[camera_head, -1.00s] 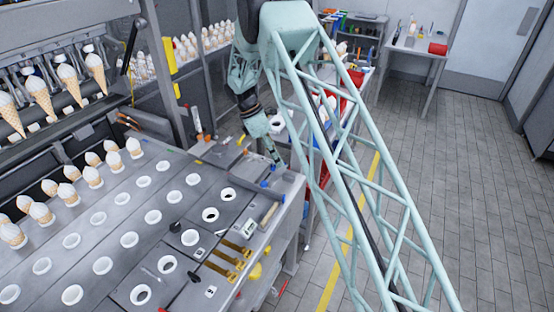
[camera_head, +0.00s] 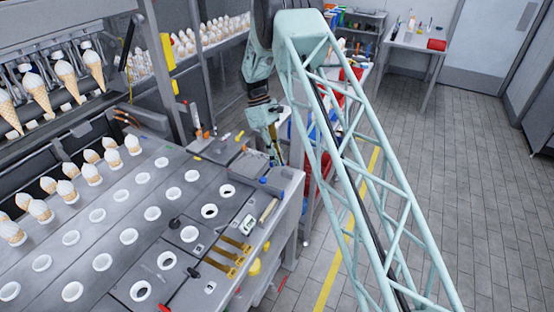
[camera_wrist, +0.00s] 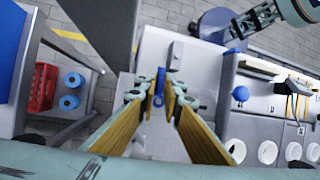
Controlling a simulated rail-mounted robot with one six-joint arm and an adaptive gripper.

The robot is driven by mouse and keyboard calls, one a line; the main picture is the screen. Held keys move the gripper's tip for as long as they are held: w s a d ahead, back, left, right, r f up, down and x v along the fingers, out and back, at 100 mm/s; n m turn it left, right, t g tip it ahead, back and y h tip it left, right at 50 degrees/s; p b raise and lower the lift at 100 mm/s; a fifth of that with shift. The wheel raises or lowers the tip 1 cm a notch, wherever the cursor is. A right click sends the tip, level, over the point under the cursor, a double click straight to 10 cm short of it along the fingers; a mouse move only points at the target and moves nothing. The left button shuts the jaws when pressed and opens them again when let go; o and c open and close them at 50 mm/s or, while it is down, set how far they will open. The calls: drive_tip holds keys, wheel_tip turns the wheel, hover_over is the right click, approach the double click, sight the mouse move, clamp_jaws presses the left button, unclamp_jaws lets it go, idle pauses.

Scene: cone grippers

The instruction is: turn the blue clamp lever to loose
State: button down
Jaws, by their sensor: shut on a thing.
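My gripper (camera_wrist: 161,101) is in the middle of the wrist view, its two yellow-padded fingers closed in on a small blue piece, the blue clamp lever (camera_wrist: 160,80). Only a narrow upright part of the lever shows between the fingertips; the rest is hidden. In the head view my gripper (camera_head: 278,160) points down at the far right corner of the grey machine top. The lever cannot be made out clearly there, and its angle is hard to tell.
A round blue knob (camera_wrist: 240,93) stands right of the fingers. Beyond the machine's edge are a red crate (camera_wrist: 42,87) and blue rolls (camera_wrist: 72,80). Yellow bars (camera_head: 229,257) and white cup rings (camera_head: 152,213) lie on the machine top. Floor right of it is open.

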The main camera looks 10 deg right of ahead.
drive_tip(key=c, duration=3.1)
unclamp_jaws()
drive_tip(key=shift+o, duration=0.2)
drive_tip(key=shift+w+r, duration=0.1)
drive_tip(key=shift+r, duration=0.05)
drive_tip(key=v, duration=1.1)
drive_tip(key=shift+r, duration=0.25)
drive_tip(key=shift+w+a, duration=0.1)
